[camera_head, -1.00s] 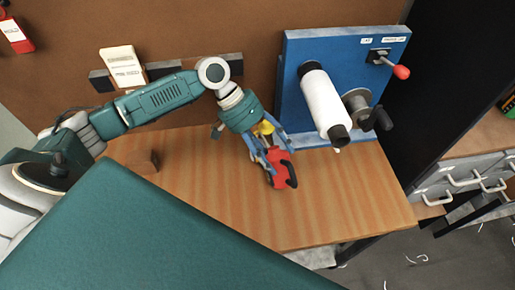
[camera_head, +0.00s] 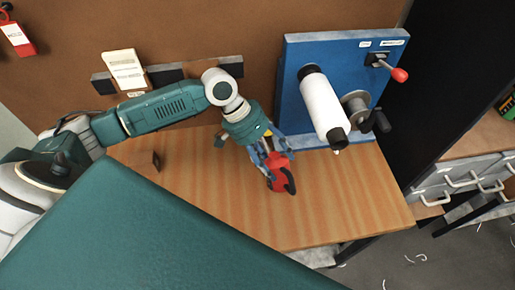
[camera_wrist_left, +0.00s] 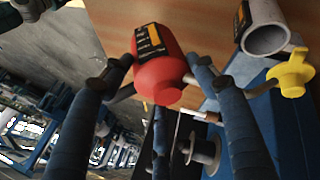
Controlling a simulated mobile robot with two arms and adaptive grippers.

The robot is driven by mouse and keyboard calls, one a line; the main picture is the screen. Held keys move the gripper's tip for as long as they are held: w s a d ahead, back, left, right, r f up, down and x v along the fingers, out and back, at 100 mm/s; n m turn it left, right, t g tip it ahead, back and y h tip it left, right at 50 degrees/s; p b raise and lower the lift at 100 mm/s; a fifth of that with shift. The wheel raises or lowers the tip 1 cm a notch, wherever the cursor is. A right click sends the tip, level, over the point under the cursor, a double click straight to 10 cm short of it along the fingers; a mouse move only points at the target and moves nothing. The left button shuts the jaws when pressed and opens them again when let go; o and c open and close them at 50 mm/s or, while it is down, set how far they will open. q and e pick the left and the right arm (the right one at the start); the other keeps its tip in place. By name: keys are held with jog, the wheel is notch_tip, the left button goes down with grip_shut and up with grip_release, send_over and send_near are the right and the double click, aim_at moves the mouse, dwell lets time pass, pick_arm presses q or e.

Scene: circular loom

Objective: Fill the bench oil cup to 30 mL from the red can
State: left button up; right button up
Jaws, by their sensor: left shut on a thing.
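The red can (camera_head: 279,173) is between the fingers of my left gripper (camera_head: 272,158), which is shut on it, over the wooden bench in front of the blue panel. In the left wrist view the can (camera_wrist_left: 160,72) has a dark label and sits between the blue fingers of my left gripper (camera_wrist_left: 160,85). A grey open-mouthed cylinder (camera_wrist_left: 268,38) with a dark label and a yellow piece (camera_wrist_left: 291,73) stand to its right there. I cannot tell whether the cylinder is the oil cup. No oil level is visible. My right gripper is not in view.
The blue panel (camera_head: 290,88) carries a white roll (camera_head: 322,103), a dark crank (camera_head: 377,121) and a red-knobbed lever (camera_head: 398,74). A small brown block (camera_head: 156,161) sits at the bench's left. The bench top (camera_head: 330,205) is clear in front of the can.

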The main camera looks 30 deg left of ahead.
aim_at(273, 185)
pick_arm(q)
jog(key=shift+s+d+f+t+y, duration=0.1)
jog(key=shift+d+f+t+y, duration=0.1)
jog(key=shift+f+t+y, duration=0.5)
jog(key=shift+a+f+m+t+y, duration=0.1)
jog(key=shift+f+m+t+y, duration=0.4)
jog(key=shift+f+y, duration=0.9)
jog(key=shift+s+d+r, duration=0.3)
jog(key=shift+s+r, duration=0.4)
jog(key=shift+r, duration=0.05)
jog(key=shift+s+d+r, duration=0.35)
jog(key=shift+s+r, duration=0.35)
jog(key=shift+r, duration=0.05)
jog(key=shift+s+d+r, duration=0.3)
jog(key=shift+s+r, duration=0.4)
jog(key=shift+r, duration=0.05)
